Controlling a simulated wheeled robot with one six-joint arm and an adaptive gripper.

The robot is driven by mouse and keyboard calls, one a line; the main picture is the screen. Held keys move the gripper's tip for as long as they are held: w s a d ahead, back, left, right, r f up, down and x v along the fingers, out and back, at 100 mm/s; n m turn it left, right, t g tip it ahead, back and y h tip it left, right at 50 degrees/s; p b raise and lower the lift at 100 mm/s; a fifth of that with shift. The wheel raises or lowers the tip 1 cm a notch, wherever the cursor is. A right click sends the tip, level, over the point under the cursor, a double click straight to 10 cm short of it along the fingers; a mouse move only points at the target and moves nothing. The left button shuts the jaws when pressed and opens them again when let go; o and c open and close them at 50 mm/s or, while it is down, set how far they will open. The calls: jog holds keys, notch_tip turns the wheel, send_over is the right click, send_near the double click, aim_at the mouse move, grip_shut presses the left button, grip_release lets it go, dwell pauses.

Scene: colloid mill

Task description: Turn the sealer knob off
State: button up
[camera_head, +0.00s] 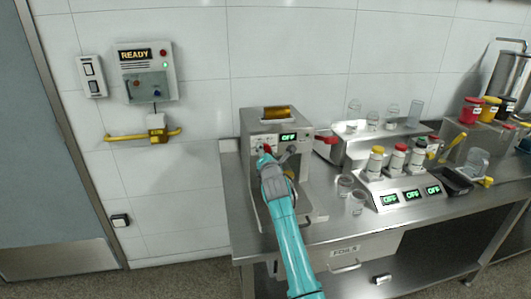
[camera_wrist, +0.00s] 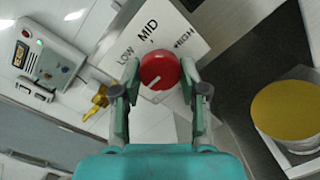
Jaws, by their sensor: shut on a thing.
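The red round sealer knob (camera_wrist: 160,66) sits on a pale panel marked LOW, MID and HIGH in the wrist view. A white line on the knob points to the lower left. My gripper (camera_wrist: 159,77) has one finger on each side of the knob and is shut on it. In the head view my gripper (camera_head: 267,157) is at the front of the grey sealer machine (camera_head: 255,128), and a bit of the red knob (camera_head: 267,148) shows above it. The machine's display (camera_head: 288,137) reads OFF. My gripper hides part of the machine's front.
A red-ended handle (camera_head: 326,140) sticks out at the machine's right. Glass jars (camera_head: 345,185) and a unit with several bottles and OFF displays (camera_head: 405,193) stand to the right. A wall box (camera_head: 147,74) reading READY and a yellow handle (camera_head: 158,135) are at left.

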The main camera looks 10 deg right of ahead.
jog(key=shift+f, duration=0.2)
jog(key=o, duration=1.1)
jog(key=shift+r, duration=0.1)
jog(key=shift+s, duration=0.15)
jog(key=s, duration=0.7)
jog(key=s+a, duration=0.1)
jog(key=s, duration=0.3)
jog(key=shift+s, duration=0.35)
jog(key=shift+a, duration=0.1)
